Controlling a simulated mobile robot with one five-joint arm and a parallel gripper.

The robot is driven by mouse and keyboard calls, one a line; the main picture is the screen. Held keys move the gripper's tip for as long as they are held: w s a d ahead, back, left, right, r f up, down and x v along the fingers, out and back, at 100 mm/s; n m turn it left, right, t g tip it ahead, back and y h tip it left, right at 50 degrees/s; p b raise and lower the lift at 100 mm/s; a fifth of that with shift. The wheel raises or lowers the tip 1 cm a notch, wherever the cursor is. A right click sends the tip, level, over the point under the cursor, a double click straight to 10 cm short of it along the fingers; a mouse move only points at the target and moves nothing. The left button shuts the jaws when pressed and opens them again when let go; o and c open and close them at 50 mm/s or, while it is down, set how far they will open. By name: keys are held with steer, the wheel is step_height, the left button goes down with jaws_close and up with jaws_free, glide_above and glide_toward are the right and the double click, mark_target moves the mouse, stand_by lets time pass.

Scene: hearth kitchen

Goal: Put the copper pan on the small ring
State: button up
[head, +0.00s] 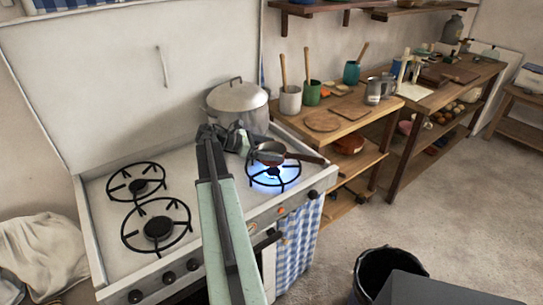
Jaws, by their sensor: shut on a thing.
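The copper pan (270,154) is small, with a dark handle (304,157) pointing right. It is at the front right of the cooker, over the back part of a lit ring (273,178) with a blue flame. I cannot tell whether it touches the ring's support. My gripper (248,145) is at the pan's left side and shut on it; the fingertips are partly hidden by the gripper body. Two unlit rings are on the left: a back one (136,185) that looks smaller and a front one (157,228) that looks larger. Both are bare.
A large lidded pot (238,105) stands at the back right of the cooker, close behind my gripper. The raised cooker lid (130,80) is behind the rings. A wooden shelf unit (345,125) with pots and boards is on the right. A black bin (385,270) stands on the floor.

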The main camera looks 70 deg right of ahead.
steer(key=f+b, duration=0.2)
steer(key=d+f+b, duration=0.1)
steer(key=f+b, duration=0.1)
steer(key=shift+d, duration=0.15)
steer(key=shift+r, duration=0.2)
steer(key=shift+f, duration=0.2)
steer(key=o, duration=1.3)
steer(key=shift+r+p, duration=0.3)
steer(key=shift+r, duration=0.05)
steer(key=p+v, duration=0.4)
steer(key=v, duration=0.8)
